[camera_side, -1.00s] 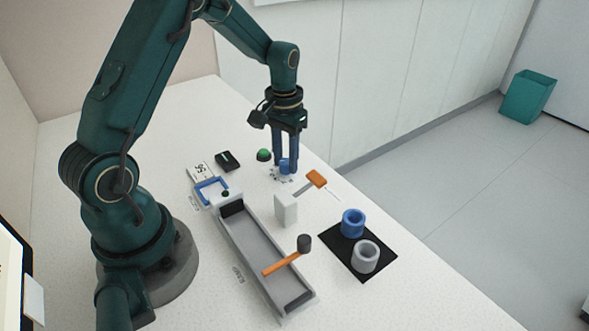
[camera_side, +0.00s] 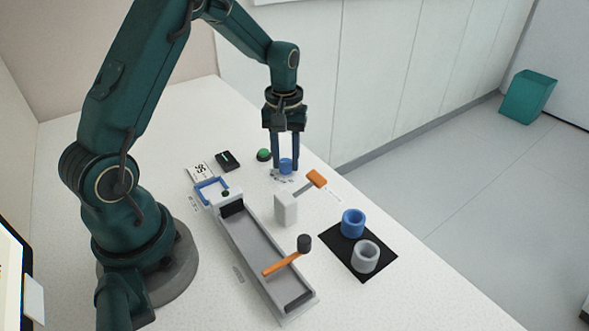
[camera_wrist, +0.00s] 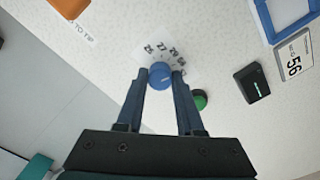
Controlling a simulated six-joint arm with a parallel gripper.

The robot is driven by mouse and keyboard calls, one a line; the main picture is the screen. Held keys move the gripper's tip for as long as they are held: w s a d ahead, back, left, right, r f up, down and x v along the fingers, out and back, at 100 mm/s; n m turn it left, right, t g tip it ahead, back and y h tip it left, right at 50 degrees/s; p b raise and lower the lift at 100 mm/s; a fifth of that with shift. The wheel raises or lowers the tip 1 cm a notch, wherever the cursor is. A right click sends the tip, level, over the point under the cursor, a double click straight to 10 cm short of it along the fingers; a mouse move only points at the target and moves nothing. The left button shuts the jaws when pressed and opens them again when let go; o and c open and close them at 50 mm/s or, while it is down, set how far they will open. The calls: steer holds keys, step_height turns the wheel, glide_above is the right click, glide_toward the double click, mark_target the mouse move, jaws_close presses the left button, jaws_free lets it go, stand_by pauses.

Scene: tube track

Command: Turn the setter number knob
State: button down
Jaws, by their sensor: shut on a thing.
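The setter knob (camera_wrist: 161,76) is a blue round cap with a short light mark on its top. My gripper (camera_wrist: 161,80) points down and is shut on the knob, with one finger on each side. In the side view the knob (camera_side: 286,166) shows between the fingers of my gripper (camera_side: 285,168), at the back of the table. Part of the dial is hidden by the fingers.
A green button (camera_side: 264,155) is close to the left of the knob. A black box (camera_side: 228,161) and a number card (camera_side: 201,171) lie farther left.

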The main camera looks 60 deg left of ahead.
mark_target(286, 161)
steer(key=c, duration=0.5)
jaws_free()
steer(key=shift+c, duration=0.2)
steer(key=shift+r, duration=2.6)
